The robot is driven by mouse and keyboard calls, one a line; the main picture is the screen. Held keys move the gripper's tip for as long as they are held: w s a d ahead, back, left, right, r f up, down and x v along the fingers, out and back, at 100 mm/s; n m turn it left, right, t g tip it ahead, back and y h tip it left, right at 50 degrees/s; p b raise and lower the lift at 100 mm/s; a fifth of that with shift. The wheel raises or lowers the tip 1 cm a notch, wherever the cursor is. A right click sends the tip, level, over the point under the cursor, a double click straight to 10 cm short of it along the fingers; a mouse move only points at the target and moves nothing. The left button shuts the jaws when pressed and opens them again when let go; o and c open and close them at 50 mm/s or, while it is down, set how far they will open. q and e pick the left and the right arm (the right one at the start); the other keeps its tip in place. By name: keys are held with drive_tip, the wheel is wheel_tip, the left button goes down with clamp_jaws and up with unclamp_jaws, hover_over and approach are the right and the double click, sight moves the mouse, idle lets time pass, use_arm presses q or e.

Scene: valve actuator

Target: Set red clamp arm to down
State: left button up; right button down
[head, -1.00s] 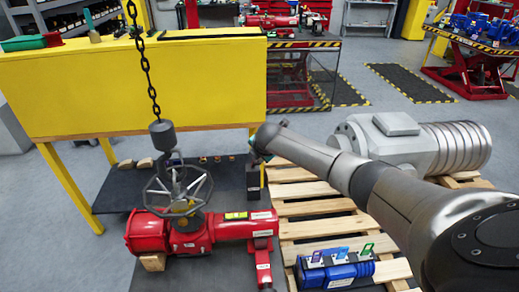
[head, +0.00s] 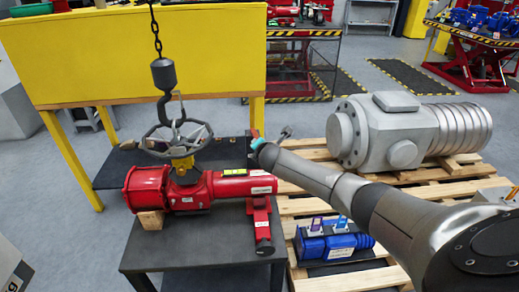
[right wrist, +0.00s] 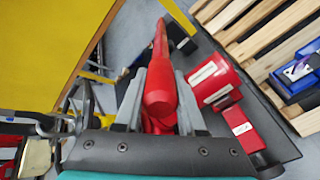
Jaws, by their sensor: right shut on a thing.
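In the right wrist view a red bar-like arm (right wrist: 160,92) with a rounded end, likely the red clamp arm, lies between the two grey fingers of my right gripper (right wrist: 160,112). The gripper is shut on it. The actuator shows in the right wrist view as a red cylinder (right wrist: 213,80) right of the fingers. My left gripper is not in view.
A handwheel (head: 158,141) stands on the actuator under a hanging hook (head: 164,77) and chain. The actuator rests on a dark table (head: 190,258). A yellow panel (head: 130,62) stands behind. On the right, a wooden pallet (head: 310,207) carries a grey actuator (head: 385,130) and a blue unit (head: 333,243).

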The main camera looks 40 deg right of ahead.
use_arm(q)
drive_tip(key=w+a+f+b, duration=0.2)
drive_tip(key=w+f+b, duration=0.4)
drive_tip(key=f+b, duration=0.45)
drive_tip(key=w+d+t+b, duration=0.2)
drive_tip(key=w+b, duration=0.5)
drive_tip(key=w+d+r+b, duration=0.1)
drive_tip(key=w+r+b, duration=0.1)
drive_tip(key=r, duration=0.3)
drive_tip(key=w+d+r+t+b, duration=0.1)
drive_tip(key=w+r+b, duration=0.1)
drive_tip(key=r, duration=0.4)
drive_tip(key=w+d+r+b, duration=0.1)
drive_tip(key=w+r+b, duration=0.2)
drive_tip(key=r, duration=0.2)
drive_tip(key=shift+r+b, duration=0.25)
drive_tip(key=shift+b, duration=0.05)
use_arm(e)
drive_tip(key=s+f+t+h, duration=0.1)
drive_tip(key=f+t, duration=0.1)
drive_tip(key=f, duration=0.7)
drive_tip(key=s+a+f+t+h, duration=0.1)
drive_tip(key=s+f+t, duration=0.1)
drive_tip(key=f, duration=0.6)
drive_tip(key=shift+s+a+f+t, duration=0.2)
drive_tip(key=shift+a+f+t, duration=0.1)
drive_tip(key=shift+f+t, duration=0.1)
